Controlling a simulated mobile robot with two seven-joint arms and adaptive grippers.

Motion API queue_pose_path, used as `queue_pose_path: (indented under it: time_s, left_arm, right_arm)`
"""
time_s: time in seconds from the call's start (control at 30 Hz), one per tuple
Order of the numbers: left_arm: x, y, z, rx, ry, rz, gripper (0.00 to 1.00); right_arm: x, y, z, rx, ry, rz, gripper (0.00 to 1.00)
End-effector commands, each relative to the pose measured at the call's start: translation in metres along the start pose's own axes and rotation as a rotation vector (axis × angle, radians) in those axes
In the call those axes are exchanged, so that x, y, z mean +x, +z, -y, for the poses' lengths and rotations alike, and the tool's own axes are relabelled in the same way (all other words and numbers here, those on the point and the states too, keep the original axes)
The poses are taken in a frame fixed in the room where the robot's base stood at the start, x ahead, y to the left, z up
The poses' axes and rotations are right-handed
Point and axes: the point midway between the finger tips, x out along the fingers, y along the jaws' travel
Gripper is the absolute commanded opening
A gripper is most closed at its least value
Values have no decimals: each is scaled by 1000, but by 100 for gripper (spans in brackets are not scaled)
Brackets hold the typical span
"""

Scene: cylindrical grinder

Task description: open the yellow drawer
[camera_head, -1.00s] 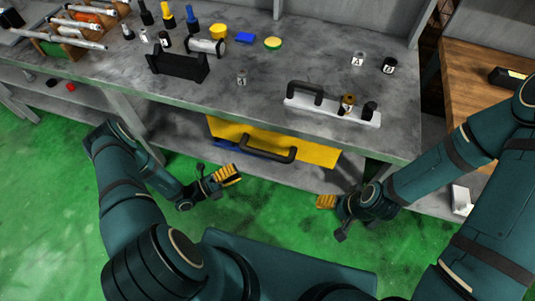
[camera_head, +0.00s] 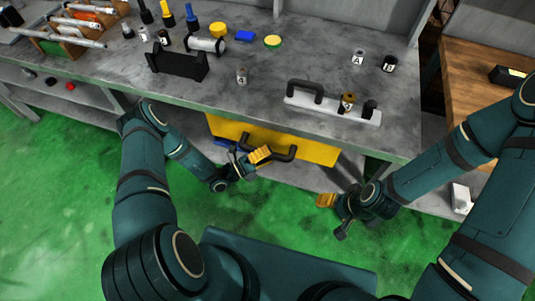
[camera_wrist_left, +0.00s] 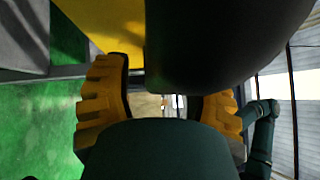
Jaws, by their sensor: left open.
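The yellow drawer (camera_head: 312,150) sits under the grey workbench top, with its front flush below the bench edge. Its black bar handle (camera_head: 283,157) runs across the front. My left gripper (camera_head: 260,155) is open and overlaps the left end of the handle in the head view. In the left wrist view, the yellow fingers (camera_wrist_left: 104,100) stand apart, with the large dark handle (camera_wrist_left: 220,40) close in front of and partly between them. I cannot tell whether they touch. My right gripper (camera_head: 326,201) is to the right, below the drawer; whether it is open is unclear.
The workbench top (camera_head: 250,105) holds a white plate with a black handle (camera_head: 345,113), a black cradle (camera_head: 178,66) and several small cylinders. A lower shelf (camera_head: 185,150) lies under it. A wooden table (camera_head: 480,80) stands right. The green floor is free in front.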

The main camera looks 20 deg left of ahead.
Motion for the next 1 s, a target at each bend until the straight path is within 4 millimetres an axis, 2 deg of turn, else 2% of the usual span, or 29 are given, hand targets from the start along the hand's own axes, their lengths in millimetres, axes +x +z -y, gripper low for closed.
queue_pose_path:
  time_s: [0.13, 0.3, 0.77, 0.87, 1.0]
  left_arm:
    - [0, 0, 0, 0, 0, 0, 59]
    - [0, 0, 0, 0, 0, 0, 0]
    - [-5, -5, 2, -3, -1, 1, 0]
    - [-15, -15, 5, -5, -1, 1, 0]
    - [-37, -38, 12, -9, 0, 3, 0]
  right_arm:
    - [0, 0, 0, 0, 0, 0, 66]
    - [0, 0, 0, 0, 0, 0, 66]
    - [-2, 0, 1, 0, 0, 0, 66]
    - [-4, 0, 2, 0, 0, 1, 66]
    - [-9, 1, 3, 1, 0, 4, 66]
